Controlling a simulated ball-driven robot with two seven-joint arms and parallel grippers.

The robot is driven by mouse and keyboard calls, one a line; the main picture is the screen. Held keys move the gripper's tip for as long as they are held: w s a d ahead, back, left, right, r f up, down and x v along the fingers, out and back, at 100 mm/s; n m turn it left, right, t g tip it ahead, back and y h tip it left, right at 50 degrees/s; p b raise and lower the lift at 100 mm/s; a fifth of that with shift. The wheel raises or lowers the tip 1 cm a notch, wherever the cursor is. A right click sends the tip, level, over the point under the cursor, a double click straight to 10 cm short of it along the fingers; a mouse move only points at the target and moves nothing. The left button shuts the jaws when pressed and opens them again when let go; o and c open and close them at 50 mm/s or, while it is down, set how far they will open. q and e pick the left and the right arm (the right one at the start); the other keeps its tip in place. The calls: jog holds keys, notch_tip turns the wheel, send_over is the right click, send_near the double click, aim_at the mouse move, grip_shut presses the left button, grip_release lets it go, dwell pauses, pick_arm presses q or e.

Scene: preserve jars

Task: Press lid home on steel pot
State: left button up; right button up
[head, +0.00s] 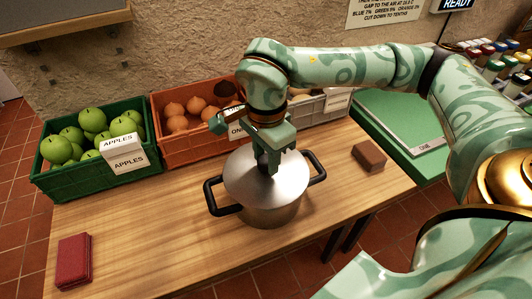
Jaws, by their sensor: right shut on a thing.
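The steel pot (268,213) stands on the wooden table with black handles at its left and right. Its shiny lid (243,181) lies over the top of the pot. Whether the lid sits fully down all round cannot be told. My right gripper (270,172) points straight down at the middle of the lid, shut on the lid's knob, which its fingers mostly hide. My left gripper is not in view.
A green crate of apples (60,185) and an orange crate of onions (173,145) stand behind the pot. A brown block (369,156) lies to the right, a red block (74,261) at front left.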

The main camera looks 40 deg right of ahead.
aim_at(266, 159)
jog(key=shift+f, duration=0.1)
jog(key=o, duration=0.9)
pick_arm(q)
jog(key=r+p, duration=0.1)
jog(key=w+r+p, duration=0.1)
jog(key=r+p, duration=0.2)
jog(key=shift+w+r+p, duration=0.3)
jog(key=shift+p, duration=0.05)
pick_arm(e)
notch_tip(266, 159, up, 16)
